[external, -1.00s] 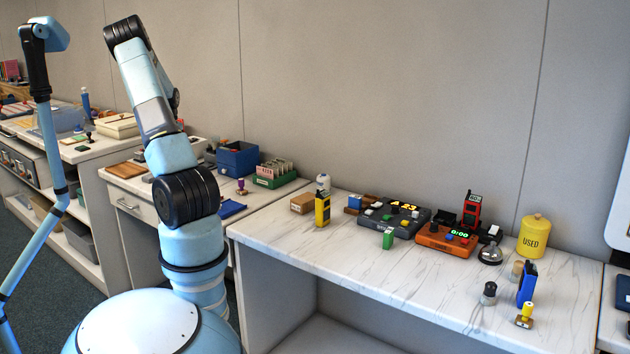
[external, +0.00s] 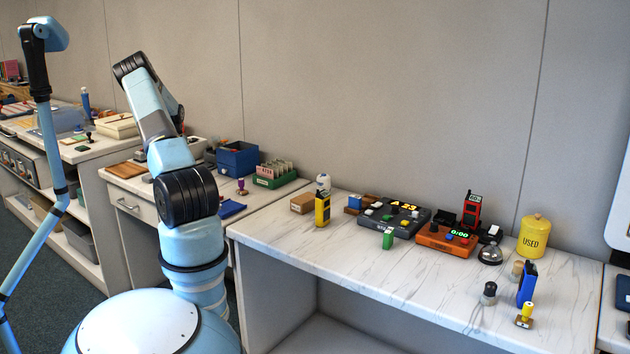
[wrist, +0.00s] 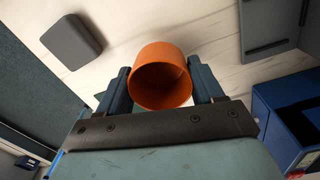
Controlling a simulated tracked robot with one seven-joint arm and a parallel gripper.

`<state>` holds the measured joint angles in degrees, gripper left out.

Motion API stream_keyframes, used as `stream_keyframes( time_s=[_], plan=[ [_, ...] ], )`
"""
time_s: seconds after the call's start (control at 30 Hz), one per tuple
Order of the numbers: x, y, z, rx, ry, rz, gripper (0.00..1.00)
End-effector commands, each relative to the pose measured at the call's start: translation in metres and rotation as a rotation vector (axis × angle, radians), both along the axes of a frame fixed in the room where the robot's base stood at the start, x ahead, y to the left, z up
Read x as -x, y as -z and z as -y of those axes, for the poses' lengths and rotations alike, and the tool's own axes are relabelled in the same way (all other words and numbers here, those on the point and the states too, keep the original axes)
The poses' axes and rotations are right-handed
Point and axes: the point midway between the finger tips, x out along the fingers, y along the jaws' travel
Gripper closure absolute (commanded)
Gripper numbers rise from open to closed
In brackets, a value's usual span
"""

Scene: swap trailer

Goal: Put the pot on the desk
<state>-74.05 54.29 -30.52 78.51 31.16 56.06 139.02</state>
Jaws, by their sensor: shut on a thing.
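The pot (wrist: 160,80) is orange and round, with its open mouth facing the wrist camera. My gripper (wrist: 159,88) is shut on the pot, with one dark blue finger on each side of it. A white marbled surface (wrist: 215,38) lies beyond the pot in the wrist view; I cannot tell the gap between them. In the external view the desk with a drawer (external: 262,197) stands behind my arm. My arm hides the gripper and the pot there.
A dark blue box (wrist: 290,105) is at right in the wrist view, and a grey block (wrist: 72,40) is at upper left. In the external view a green card tray (external: 275,178) stands by the blue box (external: 237,158). The right counter (external: 400,270) holds several devices.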

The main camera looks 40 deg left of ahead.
Motion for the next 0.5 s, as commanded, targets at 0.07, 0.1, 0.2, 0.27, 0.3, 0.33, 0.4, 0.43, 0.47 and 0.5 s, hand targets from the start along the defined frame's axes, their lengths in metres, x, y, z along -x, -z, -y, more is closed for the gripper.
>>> stream_keyframes(
  time_s=[0.07, 0.1, 0.2, 0.27, 0.3, 0.33, 0.4, 0.43, 0.47, 0.5],
  plan=[
    [-0.002, 0.009, -0.001, 0.001, 0.0, 0.0, 0.63],
    [-0.001, 0.015, -0.001, 0.001, 0.0, 0.0, 0.63],
    [-0.001, 0.028, -0.001, 0.002, 0.0, 0.0, 0.63],
    [-0.002, 0.031, -0.001, 0.0, -0.001, 0.001, 0.64],
    [-0.002, 0.032, -0.001, 0.0, -0.001, 0.001, 0.64],
    [-0.002, 0.032, -0.001, -0.001, -0.001, 0.001, 0.64],
    [-0.001, 0.032, -0.001, -0.001, -0.001, 0.001, 0.64],
    [-0.001, 0.032, -0.001, -0.001, -0.001, 0.001, 0.64],
    [-0.001, 0.032, -0.001, -0.001, -0.001, 0.001, 0.64],
    [-0.001, 0.032, -0.001, -0.001, -0.001, 0.001, 0.64]
  ],
)
